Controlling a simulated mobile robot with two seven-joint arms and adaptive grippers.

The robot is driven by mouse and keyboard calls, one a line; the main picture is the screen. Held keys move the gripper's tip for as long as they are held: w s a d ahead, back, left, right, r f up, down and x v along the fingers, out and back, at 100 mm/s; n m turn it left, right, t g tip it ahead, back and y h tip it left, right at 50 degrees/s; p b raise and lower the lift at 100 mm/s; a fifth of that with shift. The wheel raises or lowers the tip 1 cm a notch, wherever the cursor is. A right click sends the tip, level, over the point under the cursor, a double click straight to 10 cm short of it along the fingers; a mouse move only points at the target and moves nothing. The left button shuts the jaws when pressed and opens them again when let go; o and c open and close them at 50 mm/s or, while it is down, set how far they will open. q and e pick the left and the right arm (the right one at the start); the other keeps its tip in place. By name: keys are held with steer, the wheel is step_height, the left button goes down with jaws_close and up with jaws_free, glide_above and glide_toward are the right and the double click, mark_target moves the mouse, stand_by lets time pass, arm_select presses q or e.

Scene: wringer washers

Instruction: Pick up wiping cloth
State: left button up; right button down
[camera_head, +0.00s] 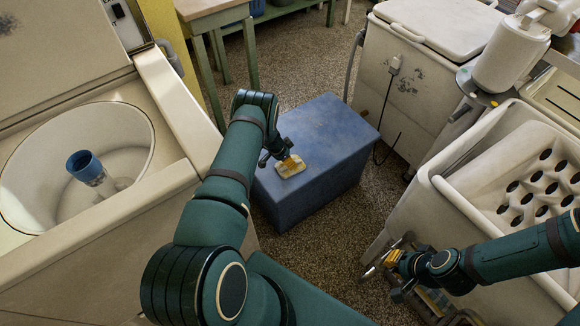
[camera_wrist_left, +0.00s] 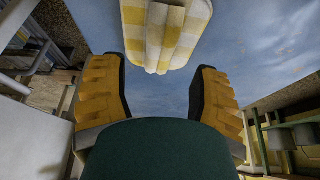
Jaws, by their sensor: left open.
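The wiping cloth (camera_head: 290,169) is a folded yellow-and-white checked cloth lying on top of the blue box (camera_head: 325,128). In the left wrist view the cloth (camera_wrist_left: 166,32) is at the top centre, just beyond the fingertips. My left gripper (camera_head: 279,156) is at the cloth's upper-left side in the head view. Its fingers (camera_wrist_left: 162,88) are spread wide with nothing between them. My right gripper (camera_head: 388,262) is low at the right, away from the cloth. Its finger opening is unclear.
A washer with an open round tub (camera_head: 75,165) stands at the left. A white tub (camera_head: 515,185) with a perforated panel stands at the right, by my right arm. A white lidded washer (camera_head: 405,75) stands behind the box. Speckled floor (camera_head: 300,55) is clear behind the box.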

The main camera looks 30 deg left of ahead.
arm_select(q)
steer(key=b+x, duration=0.1)
steer(key=x, duration=0.3)
steer(key=shift+s, duration=0.15)
steer(key=shift+f, duration=0.1)
steer(key=shift+f, duration=0.2)
jaws_close()
